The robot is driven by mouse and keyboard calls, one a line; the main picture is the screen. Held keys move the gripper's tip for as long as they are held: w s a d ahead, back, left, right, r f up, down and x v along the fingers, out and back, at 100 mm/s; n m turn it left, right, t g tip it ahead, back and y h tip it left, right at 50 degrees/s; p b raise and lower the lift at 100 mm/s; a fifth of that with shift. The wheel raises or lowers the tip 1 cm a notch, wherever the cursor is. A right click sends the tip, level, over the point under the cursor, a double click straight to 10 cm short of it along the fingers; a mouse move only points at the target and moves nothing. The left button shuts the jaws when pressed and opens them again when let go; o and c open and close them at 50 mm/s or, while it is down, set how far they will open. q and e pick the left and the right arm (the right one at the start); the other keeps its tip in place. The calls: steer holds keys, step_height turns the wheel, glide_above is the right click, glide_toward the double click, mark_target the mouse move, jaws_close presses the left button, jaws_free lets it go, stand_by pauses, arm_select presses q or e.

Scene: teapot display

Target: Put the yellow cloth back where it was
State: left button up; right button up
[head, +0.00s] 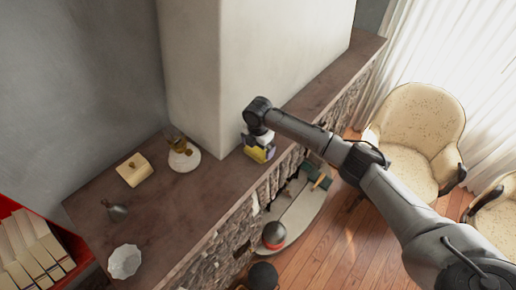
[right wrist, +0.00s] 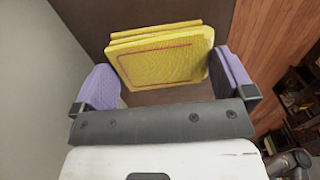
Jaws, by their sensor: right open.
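The yellow cloth (head: 261,155) is at the front edge of the brown mantel shelf (head: 208,196), beside the pale chimney column. In the right wrist view the cloth (right wrist: 165,57) looks like a folded, layered pad with a thin red line on its face. My right gripper (right wrist: 168,80) is open, with one purple-padded finger at each side of the cloth. The right finger is close to the cloth's edge; I cannot tell if either finger touches it. In the head view the right gripper (head: 259,146) partly hides the cloth. My left gripper is not in view.
On the shelf left of the column stand an amber teapot (head: 179,145) on a white saucer (head: 185,166), a tan lidded box (head: 134,171), a grey bell-shaped item (head: 116,212) and a white faceted bowl (head: 124,262). A red bookcase (head: 70,245) is at the left. Armchairs (head: 415,115) stand at right.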

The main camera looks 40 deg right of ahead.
mark_target(258, 149)
step_height(258, 149, up, 11)
steer(key=b, duration=0.1)
steer(key=shift+b, duration=0.3)
steer(key=shift+a+r, duration=0.1)
stand_by(0.5)
